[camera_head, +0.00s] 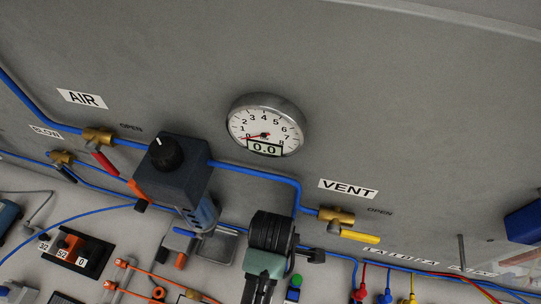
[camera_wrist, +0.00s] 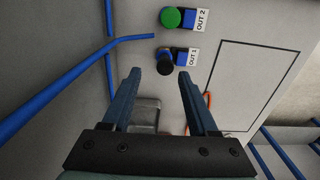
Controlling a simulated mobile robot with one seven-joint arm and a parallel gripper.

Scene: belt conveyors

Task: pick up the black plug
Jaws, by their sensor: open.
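The black plug (camera_wrist: 164,64) shows in the wrist view as a short dark cylinder beside the blue block labelled OUT 1 (camera_wrist: 187,57). My gripper (camera_wrist: 160,76) is open, with its two blue-grey fingers apart and nothing held. In the picture, the plug lies between and just above the fingertips; I cannot tell whether it is within their reach in depth. In the head view my gripper (camera_head: 260,290) points down at the bottom edge and its fingertips are not clear. I cannot make out the plug in the head view.
A green cap (camera_wrist: 171,18) sits at OUT 2, close above the plug. A blue tube (camera_wrist: 120,48) ends left of it. In the head view, a gauge (camera_head: 265,125), a regulator (camera_head: 170,170) and a yellow-handled vent valve (camera_head: 340,217) are on the grey panel.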

